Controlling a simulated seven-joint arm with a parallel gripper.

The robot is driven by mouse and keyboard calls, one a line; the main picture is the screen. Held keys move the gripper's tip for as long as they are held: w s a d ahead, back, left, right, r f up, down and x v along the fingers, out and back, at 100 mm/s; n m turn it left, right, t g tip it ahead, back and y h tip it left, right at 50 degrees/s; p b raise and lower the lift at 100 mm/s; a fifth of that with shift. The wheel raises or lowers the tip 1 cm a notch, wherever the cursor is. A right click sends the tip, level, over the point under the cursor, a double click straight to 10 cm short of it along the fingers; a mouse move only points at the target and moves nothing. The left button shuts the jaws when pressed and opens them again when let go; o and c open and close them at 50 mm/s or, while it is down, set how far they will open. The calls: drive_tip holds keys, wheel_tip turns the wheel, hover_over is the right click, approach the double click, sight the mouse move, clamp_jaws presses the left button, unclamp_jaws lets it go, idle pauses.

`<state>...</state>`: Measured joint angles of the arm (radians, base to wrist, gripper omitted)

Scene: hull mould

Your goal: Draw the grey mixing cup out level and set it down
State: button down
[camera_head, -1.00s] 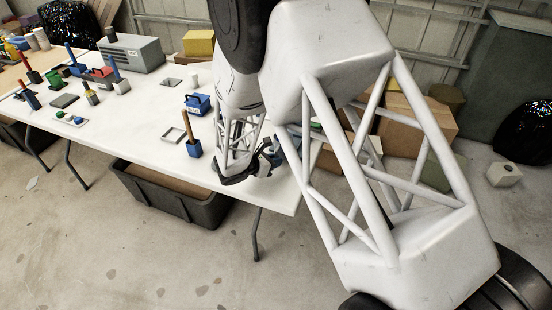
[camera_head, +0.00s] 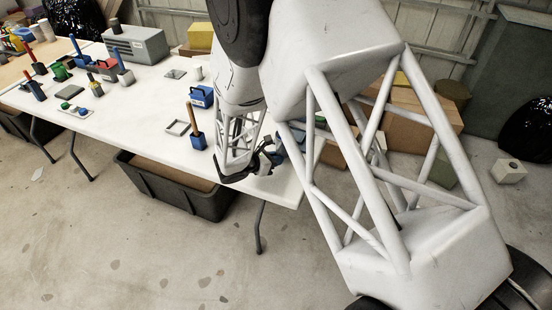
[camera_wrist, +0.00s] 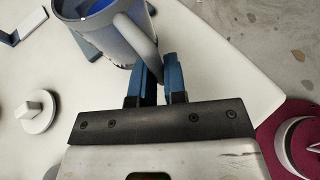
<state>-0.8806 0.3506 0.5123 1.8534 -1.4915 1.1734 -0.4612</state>
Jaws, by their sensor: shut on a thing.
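The grey mixing cup (camera_wrist: 108,28) is at the top of the wrist view, with blue showing inside its open mouth. Its handle (camera_wrist: 140,42) points toward my gripper (camera_wrist: 160,72). The blue fingers are closed together at the handle, so my gripper is shut on the cup. Whether the cup touches what is under it cannot be told. In the head view my gripper (camera_head: 262,162) is low over the right end of the white table (camera_head: 150,106). There my arm hides most of the cup's surroundings.
In the wrist view, a round white knobbed piece (camera_wrist: 36,111) lies at left and a magenta disc (camera_wrist: 268,134) with a metal piece at lower right. In the head view, a blue block with a wooden handle (camera_head: 197,141) stands left of my gripper. A black bin (camera_head: 180,190) is below the table.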

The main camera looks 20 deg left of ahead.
drive_tip(key=shift+r, duration=0.1)
drive_tip(key=shift+r, duration=1.9)
drive_tip(key=shift+a, duration=0.1)
